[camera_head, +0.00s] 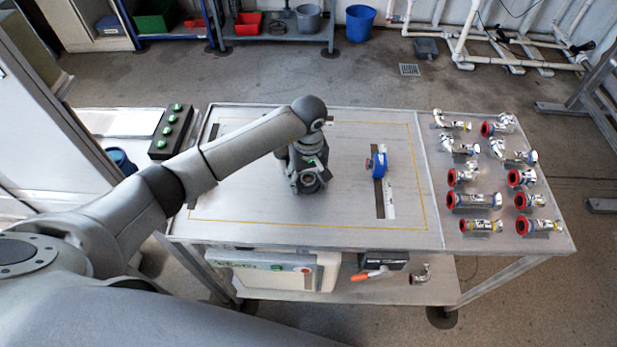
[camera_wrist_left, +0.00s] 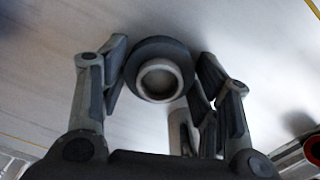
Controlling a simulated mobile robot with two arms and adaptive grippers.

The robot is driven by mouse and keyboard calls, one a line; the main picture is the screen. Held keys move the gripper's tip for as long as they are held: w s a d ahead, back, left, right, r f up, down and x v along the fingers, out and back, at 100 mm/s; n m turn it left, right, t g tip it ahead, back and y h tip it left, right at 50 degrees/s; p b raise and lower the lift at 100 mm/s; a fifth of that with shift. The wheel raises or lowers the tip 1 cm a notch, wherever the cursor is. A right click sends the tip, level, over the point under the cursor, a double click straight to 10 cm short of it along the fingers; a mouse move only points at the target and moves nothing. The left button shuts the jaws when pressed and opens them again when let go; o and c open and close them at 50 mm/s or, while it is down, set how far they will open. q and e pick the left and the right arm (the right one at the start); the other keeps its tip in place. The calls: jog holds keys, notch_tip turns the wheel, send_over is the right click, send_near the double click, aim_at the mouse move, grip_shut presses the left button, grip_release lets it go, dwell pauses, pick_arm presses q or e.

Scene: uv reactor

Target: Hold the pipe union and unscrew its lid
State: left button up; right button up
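The likely pipe union is a dark round ring with a pale hollow middle (camera_wrist_left: 158,78). It stands between the fingers of my left gripper (camera_wrist_left: 163,72) in the left wrist view. A finger lies close on each side of the ring, but I cannot tell whether both press on it. In the head view my left arm reaches down from the left, with the left gripper (camera_head: 308,168) low over the middle of the table. The arm and gripper cover much of the spot there, and the lid is not clearly distinguishable. My right gripper is not in view.
A blue fixture (camera_head: 379,163) stands on a dark slot in the table (camera_head: 260,215), right of the gripper. Several red-capped metal fittings (camera_head: 474,200) fill the right-hand section. A button box (camera_head: 172,132) sits at the left edge. The front middle of the tabletop is clear.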

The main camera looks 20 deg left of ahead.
pick_arm(q)
jog(key=shift+o, duration=1.1)
